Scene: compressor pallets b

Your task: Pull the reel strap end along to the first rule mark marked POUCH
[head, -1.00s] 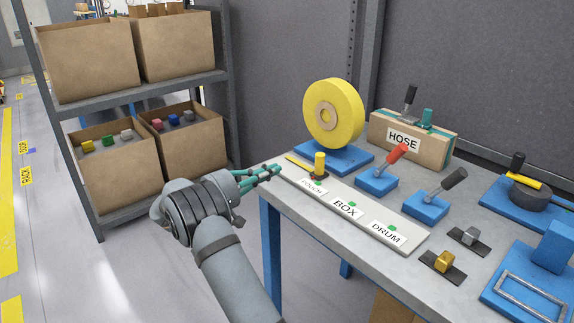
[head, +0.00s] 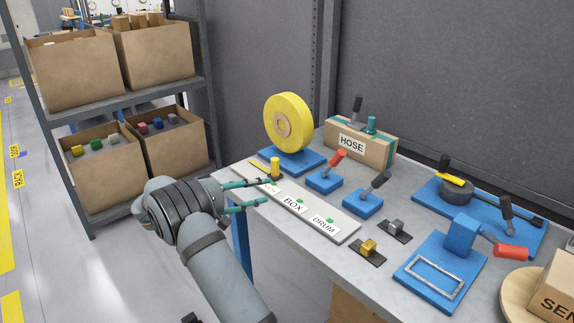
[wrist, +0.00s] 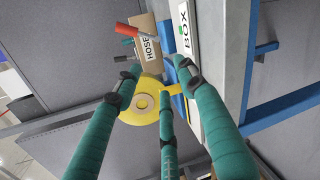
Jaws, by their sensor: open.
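The yellow reel (head: 288,121) stands on a blue base at the table's back left; it also shows in the wrist view (wrist: 126,113). Its thin yellow strap (head: 258,166) runs to a yellow upright piece (head: 275,167) beside the rule's far edge. The pale rule (head: 340,231) carries POUCH, BOX and DRUM labels with green marks. My gripper (head: 266,192) is open, its teal fingers spread around the POUCH end and partly covering that label. One fingertip is close to the yellow piece; contact cannot be told. In the wrist view yellow shows between the open fingers (wrist: 163,80).
Blue bases with a red lever (head: 334,159) and a dark lever (head: 375,183) stand right of the reel, before the HOSE box (head: 360,143). Gold and grey blocks (head: 368,247) lie near the rule's right end. A shelf with open boxes (head: 103,158) stands left.

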